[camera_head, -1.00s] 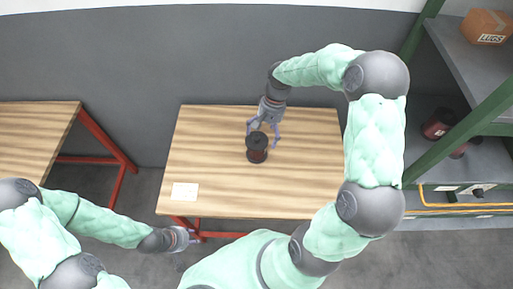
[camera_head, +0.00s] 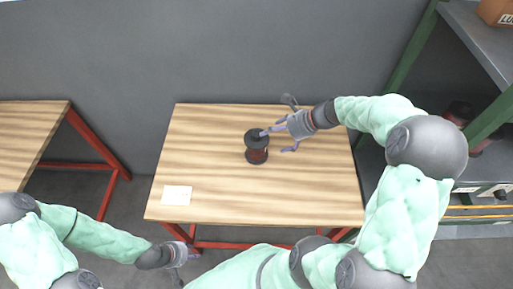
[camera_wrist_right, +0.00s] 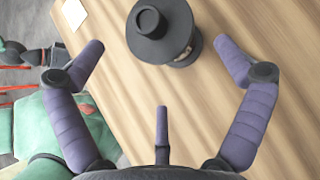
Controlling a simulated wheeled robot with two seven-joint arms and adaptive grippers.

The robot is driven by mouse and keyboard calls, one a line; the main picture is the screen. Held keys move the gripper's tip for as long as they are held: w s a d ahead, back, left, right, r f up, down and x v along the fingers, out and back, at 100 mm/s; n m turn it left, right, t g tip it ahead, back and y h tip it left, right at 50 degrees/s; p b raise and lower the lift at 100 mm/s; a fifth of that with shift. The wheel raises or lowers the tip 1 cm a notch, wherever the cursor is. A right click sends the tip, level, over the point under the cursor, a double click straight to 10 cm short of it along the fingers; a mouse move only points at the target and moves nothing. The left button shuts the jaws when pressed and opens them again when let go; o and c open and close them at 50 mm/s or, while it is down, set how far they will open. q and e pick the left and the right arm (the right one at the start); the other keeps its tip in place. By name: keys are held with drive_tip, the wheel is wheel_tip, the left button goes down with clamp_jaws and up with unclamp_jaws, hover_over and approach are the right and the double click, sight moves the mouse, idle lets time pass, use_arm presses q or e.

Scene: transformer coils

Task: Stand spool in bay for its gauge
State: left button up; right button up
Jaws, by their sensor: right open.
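A dark spool (camera_head: 256,147) with black flanges and a reddish-brown winding stands upright on the wooden table. It also shows at the top of the right wrist view (camera_wrist_right: 160,28), seen from above. My right gripper (camera_head: 279,139) is open and empty just right of the spool. In the right wrist view its purple fingers (camera_wrist_right: 158,52) are spread wide, and the spool lies beyond them, not gripped. My left gripper (camera_head: 184,256) hangs low at the table's front left, away from the spool; its fingers are too small to read. No bay can be clearly made out.
The table (camera_head: 215,135) is otherwise clear except for a white card (camera_head: 176,195) at its front left. A green-framed shelf (camera_head: 484,42) stands at the right, with a carton (camera_head: 496,12) on top and dark reddish objects on a lower level. Another table (camera_head: 30,135) is at the left.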

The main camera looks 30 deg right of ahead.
sight(264, 139)
drive_tip(key=x, duration=0.2)
drive_tip(key=shift+w+a+f+b, duration=0.1)
drive_tip(key=shift+w+f+b, duration=0.05)
drive_tip(key=shift+f+b, duration=0.15)
drive_tip(key=b+x, duration=0.2)
drive_tip(key=x, duration=0.2)
drive_tip(key=shift+w, duration=0.1)
drive_tip(key=shift+w+a+f, duration=0.15)
drive_tip(key=shift+w+f, duration=0.1)
drive_tip(key=shift+f, duration=0.05)
drive_tip(key=shift+c, duration=0.3)
drive_tip(key=shift+r, duration=0.1)
drive_tip(key=c, duration=1.6)
